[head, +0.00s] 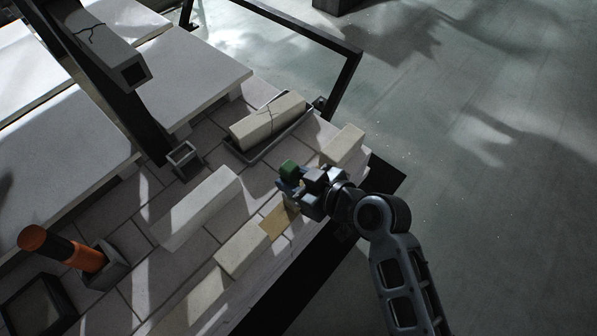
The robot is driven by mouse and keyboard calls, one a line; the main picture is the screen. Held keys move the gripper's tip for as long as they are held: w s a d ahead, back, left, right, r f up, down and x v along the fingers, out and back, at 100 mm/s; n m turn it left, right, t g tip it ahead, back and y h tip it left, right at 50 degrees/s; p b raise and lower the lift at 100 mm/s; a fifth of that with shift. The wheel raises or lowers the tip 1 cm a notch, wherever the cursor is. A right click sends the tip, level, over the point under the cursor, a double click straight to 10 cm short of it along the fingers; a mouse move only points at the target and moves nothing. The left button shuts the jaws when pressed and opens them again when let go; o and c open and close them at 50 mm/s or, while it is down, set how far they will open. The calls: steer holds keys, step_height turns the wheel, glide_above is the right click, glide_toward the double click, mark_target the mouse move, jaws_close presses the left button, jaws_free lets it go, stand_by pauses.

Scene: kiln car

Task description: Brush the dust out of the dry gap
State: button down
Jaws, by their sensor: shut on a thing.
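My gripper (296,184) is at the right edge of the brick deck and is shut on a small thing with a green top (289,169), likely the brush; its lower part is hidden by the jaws. The dry gap (279,221) shows as a tan, dusty-looking patch in the row of edge bricks. It lies just below and left of my gripper, between a pale brick (242,248) and another brick (343,145). The arm and gripper hide the upper part of the gap. I cannot tell whether the bristles touch it.
A tray (252,156) holds a cracked brick (268,120) behind my gripper. A loose white block (197,208) lies on the deck. A small empty square holder (184,158) stands beside the dark post.

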steer(key=shift+s+a+p, duration=0.3)
steer(key=shift+s+a, duration=0.6)
steer(key=shift+s, duration=0.25)
steer(key=shift+w+d+b, duration=0.55)
steer(key=shift+w+d, duration=0.15)
steer(key=shift+w, duration=0.2)
steer(key=shift+w+d+b, duration=0.5)
steer(key=shift+w+d, duration=0.2)
steer(key=shift+w, duration=0.2)
steer(key=shift+w+d, duration=0.1)
steer(key=shift+w+d+b, duration=0.5)
steer(key=shift+w+d, duration=0.15)
steer(key=shift+w, duration=0.2)
steer(key=shift+w+d+b, duration=0.45)
steer(key=shift+w+d, duration=0.2)
steer(key=shift+w, duration=0.2)
